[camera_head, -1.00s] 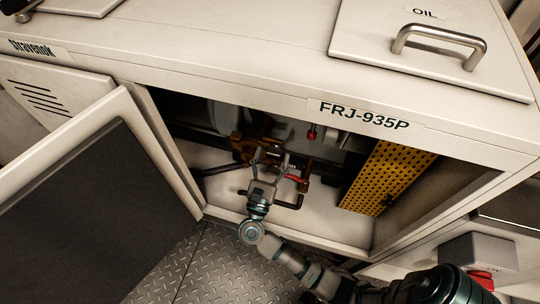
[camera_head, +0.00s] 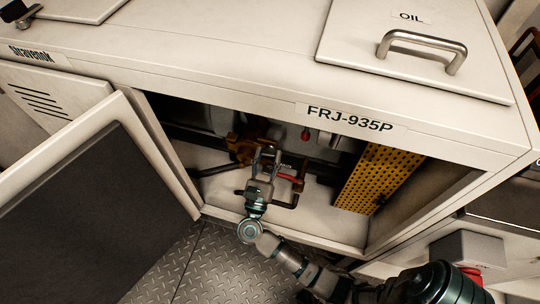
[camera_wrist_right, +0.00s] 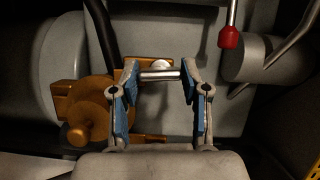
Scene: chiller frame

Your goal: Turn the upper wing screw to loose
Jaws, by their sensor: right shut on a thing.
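My right gripper (camera_head: 267,152) reaches into the open cabinet from below, beside the orange-brown fitting (camera_head: 243,147). In the right wrist view, its two blue-padded fingers (camera_wrist_right: 160,76) stand on either side of a short shiny metal bar, which appears to be the upper wing screw (camera_wrist_right: 160,75). The bar lies level across the gap and touches both fingertips, so the gripper is shut on it. The orange-brown fitting also shows at the left of the wrist view (camera_wrist_right: 98,103). In the head view, the fingers largely hide the screw. My left gripper is not in view.
The open door (camera_head: 62,205) stands to the left. A yellow perforated panel (camera_head: 376,180) stands to the right inside. A red-tipped rod (camera_wrist_right: 229,38) hangs close to the right finger, before a grey cylinder (camera_wrist_right: 255,60). A red handle (camera_head: 288,178) sits just right of the gripper.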

